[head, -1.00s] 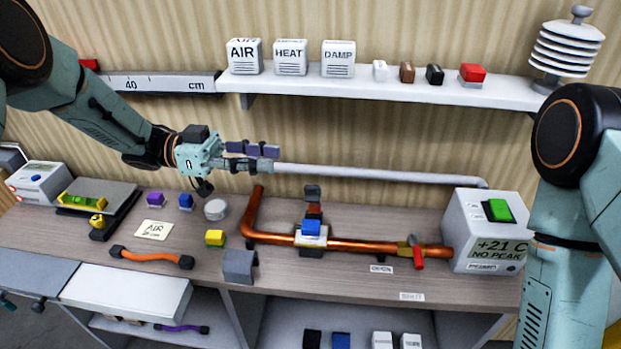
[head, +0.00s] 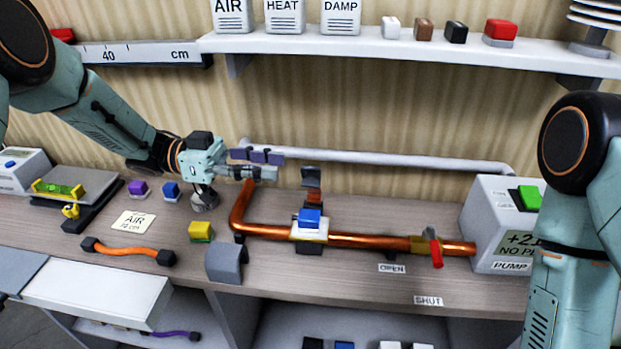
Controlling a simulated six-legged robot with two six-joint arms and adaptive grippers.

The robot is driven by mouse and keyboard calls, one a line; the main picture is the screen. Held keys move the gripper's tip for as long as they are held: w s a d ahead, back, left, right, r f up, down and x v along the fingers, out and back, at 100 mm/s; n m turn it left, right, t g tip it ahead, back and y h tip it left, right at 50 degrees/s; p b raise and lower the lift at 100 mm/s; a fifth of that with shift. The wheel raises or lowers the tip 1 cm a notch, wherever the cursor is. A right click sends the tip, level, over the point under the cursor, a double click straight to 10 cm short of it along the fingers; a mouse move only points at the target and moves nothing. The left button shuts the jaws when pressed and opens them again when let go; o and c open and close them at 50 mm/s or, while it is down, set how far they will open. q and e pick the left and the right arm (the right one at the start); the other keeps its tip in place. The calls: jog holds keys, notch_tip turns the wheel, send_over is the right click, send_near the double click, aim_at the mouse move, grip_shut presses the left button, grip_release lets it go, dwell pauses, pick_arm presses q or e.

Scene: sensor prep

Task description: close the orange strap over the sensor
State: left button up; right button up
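The sensor (head: 309,219), a blue block on a white base, sits on the copper pipe (head: 362,240). The orange-brown strap (head: 314,192) stands up just behind it, with a dark tab (head: 311,173) at its top. The strap is not lying over the sensor. My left gripper (head: 277,165) is left of the tab and apart from it, above the back of the bench, with its fingers pointing right. Nothing shows held in it; the angle does not show whether the fingers are parted. My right arm comes in at the right; its gripper is out of view.
A pump box (head: 490,222) stands at the pipe's right end, with a red-handled valve (head: 435,250) before it. A pale pipe (head: 380,160) runs along the wall. A grey bracket (head: 226,263) and yellow block (head: 201,231) stand left of the sensor. A shelf (head: 400,45) hangs above.

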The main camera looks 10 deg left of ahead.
aim_at(308, 167)
pick_arm(q)
jog(key=d, duration=0.7)
jog(key=shift+d, duration=0.2)
jog(key=shift+f, duration=0.15)
jog(key=shift+w, duration=0.15)
jog(key=shift+s+d, duration=0.1)
jog(key=shift+s, duration=0.1)
jog(key=c, duration=0.4)
jog(key=shift+w, duration=0.1)
grip_shut()
